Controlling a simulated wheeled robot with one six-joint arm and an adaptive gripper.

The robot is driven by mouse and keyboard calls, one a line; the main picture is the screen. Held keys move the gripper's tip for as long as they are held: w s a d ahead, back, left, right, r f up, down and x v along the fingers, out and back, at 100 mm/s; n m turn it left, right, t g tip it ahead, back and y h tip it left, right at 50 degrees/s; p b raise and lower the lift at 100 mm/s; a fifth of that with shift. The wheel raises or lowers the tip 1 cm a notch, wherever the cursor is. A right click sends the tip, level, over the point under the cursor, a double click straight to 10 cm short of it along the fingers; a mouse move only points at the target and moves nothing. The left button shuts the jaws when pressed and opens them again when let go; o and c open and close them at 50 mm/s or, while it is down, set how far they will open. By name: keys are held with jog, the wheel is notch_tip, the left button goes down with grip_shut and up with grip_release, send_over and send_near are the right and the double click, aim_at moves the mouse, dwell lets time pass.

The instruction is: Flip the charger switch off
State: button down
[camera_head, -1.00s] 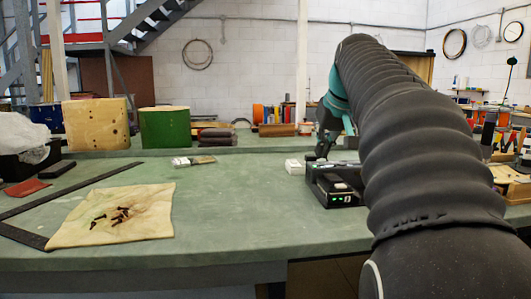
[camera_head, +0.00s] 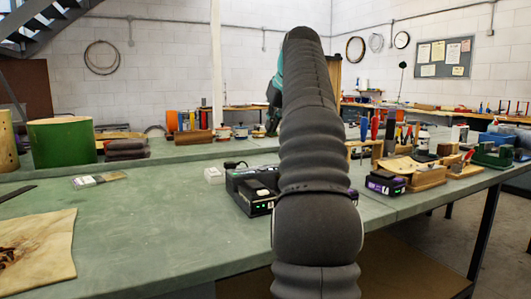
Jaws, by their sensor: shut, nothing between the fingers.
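The charger (camera_head: 238,183) is a dark box on the green bench, left of my arm. My arm hides the charger's right part, and I cannot make out the switch. My gripper (camera_head: 271,124) is a small dark shape below the teal wrist, partly behind my arm. It is shut and empty, and appears above and beyond the charger, apart from it.
A white block (camera_head: 214,175) stands left of the charger. Right of my arm are a purple-marked black battery (camera_head: 385,183), wooden holders and several tools. The bench's front middle is clear.

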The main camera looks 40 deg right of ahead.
jog(key=b, duration=0.2)
send_over(260, 169)
jog(key=s, duration=0.2)
notch_tip(260, 169, down, 8)
jog(key=shift+s+a+f+b, duration=0.15)
jog(key=shift+a+f+b, duration=0.1)
jog(key=shift+f, duration=0.35)
jog(key=shift+s+a+f+b, duration=0.1)
jog(key=shift+s+f+b, duration=0.1)
jog(key=shift+f, duration=1.1)
